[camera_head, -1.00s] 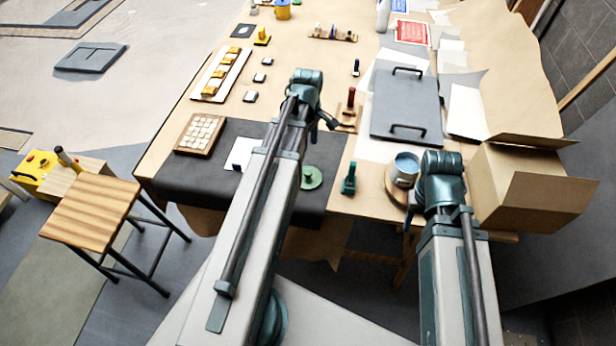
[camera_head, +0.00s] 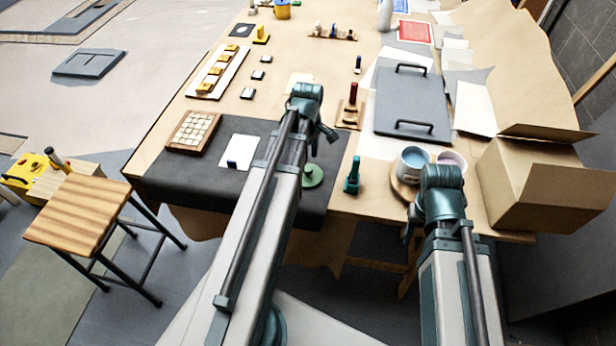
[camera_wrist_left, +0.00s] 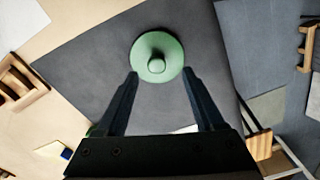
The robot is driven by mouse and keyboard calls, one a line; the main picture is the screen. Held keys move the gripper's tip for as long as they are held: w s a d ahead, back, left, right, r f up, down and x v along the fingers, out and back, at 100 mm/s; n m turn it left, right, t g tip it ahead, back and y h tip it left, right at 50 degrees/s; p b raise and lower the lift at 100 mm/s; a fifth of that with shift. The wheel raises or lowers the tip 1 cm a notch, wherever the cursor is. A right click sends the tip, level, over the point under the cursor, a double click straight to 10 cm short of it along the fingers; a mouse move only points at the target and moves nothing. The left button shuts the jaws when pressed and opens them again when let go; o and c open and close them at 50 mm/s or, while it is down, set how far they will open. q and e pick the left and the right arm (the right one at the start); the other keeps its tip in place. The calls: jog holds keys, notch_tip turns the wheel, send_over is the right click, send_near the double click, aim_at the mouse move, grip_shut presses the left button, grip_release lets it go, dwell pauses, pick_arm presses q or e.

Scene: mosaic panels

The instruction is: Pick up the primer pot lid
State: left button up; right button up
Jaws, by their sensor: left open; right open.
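The primer pot lid is a green round disc with a knob (camera_head: 312,176), lying on the dark mat (camera_head: 270,197) near the table's front edge. In the left wrist view the lid (camera_wrist_left: 170,72) is just beyond the open, empty fingers of my left gripper (camera_wrist_left: 160,75), roughly centred between the tips. In the head view my left gripper (camera_head: 326,132) is largely hidden by its own arm, above the mat. My right gripper (camera_head: 409,228) is mostly hidden behind its arm, by the front edge near a blue-filled pot (camera_head: 414,158).
A pinkish pot (camera_head: 452,160) stands beside the blue-filled one. A teal tool (camera_head: 352,176) stands right of the lid. A wooden tray of tiles (camera_head: 193,132) and a white sheet (camera_head: 236,150) lie left. An open cardboard box (camera_head: 545,185) is at right.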

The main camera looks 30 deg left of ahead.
aim_at(308, 169)
pick_arm(q)
jog(key=f+b, duration=0.4)
jog(key=f, duration=0.1)
jog(key=shift+w+a+f+b, duration=0.1)
jog(key=shift+w+a+b, duration=0.05)
jog(key=shift+w+b, duration=0.2)
grip_shut()
